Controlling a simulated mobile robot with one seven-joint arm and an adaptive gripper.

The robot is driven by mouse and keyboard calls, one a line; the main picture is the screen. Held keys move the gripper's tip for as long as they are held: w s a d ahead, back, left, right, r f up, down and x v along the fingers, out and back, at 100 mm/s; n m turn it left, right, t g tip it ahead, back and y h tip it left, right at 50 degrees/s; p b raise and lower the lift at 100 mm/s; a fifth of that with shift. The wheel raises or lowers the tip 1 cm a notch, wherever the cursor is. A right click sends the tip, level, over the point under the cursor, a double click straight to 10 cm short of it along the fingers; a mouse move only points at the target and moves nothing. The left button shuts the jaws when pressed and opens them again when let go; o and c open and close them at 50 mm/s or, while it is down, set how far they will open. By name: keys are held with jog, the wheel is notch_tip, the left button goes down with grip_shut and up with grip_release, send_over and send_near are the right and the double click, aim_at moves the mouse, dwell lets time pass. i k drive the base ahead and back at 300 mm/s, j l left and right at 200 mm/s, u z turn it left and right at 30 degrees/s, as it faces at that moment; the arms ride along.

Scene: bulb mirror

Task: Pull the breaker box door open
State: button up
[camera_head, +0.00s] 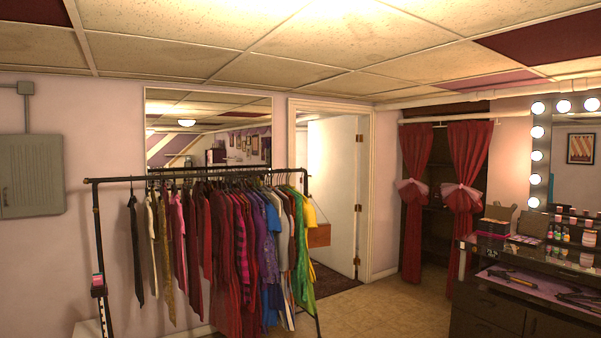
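A grey metal breaker box (31,176) hangs on the pink wall at the far left of the head view. Its left side runs up to the picture's edge. Its door looks shut, lying flat on the front of the box. A grey conduit and a small junction box (25,88) are above it. My gripper is not in view, so its place and state do not show.
A clothes rack (130,180) full of garments stands to the right of the box, near the wall. An open white door (333,195) is behind it. A vanity counter (490,315) with a bulb mirror (573,165) stands at right. Tiled floor (390,310) is clear between.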

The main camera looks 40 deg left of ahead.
aim_at(31, 175)
jog(key=u, duration=2.6)
jog(key=i+u, duration=0.25)
jog(key=i+j+u, duration=0.1)
jog(key=i+u, duration=0.15)
jog(key=i, duration=3.3)
jog(key=i+z, duration=0.25)
jog(key=i, duration=0.25)
jog(key=i+j+z, duration=0.3)
jog(key=i, duration=0.2)
jog(key=i+j+z, duration=0.15)
jog(key=i+z, duration=0.2)
jog(key=i+j+z, duration=0.3)
jog(key=i+l, duration=0.05)
jog(key=i, duration=0.05)
